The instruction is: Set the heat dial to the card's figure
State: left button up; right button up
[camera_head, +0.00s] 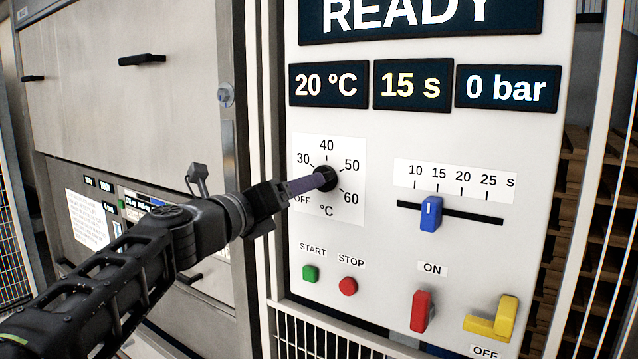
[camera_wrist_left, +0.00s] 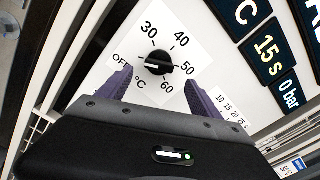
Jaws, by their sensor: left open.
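The heat dial (camera_head: 329,178) is a black round knob on a white scale plate marked OFF, 30, 40, 50, 60 °C. In the left wrist view the knob (camera_wrist_left: 160,64) shows a white mark pointing toward OFF. My left gripper (camera_head: 312,183) has purple fingers at the dial and hides part of it in the head view. In the left wrist view the open fingers (camera_wrist_left: 159,78) stand on either side of the knob, with visible gaps. I cannot make out a card with a readable figure. My right gripper is not in view.
Displays read READY, 20 °C (camera_head: 328,85), 15 s (camera_head: 411,85) and 0 bar (camera_head: 506,90). A blue slider (camera_head: 431,213), green START button (camera_head: 310,273), red STOP button (camera_head: 347,286), red switch (camera_head: 420,311) and yellow lever (camera_head: 492,320) surround the dial. A white sheet (camera_head: 87,220) has unreadable text.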

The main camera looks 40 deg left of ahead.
pick_arm(q)
jog(key=shift+a, duration=0.1)
jog(key=shift+w+a, duration=0.1)
jog(key=shift+w, duration=3.85)
jog(key=shift+c, duration=0.2)
jog(key=c, duration=1.3)
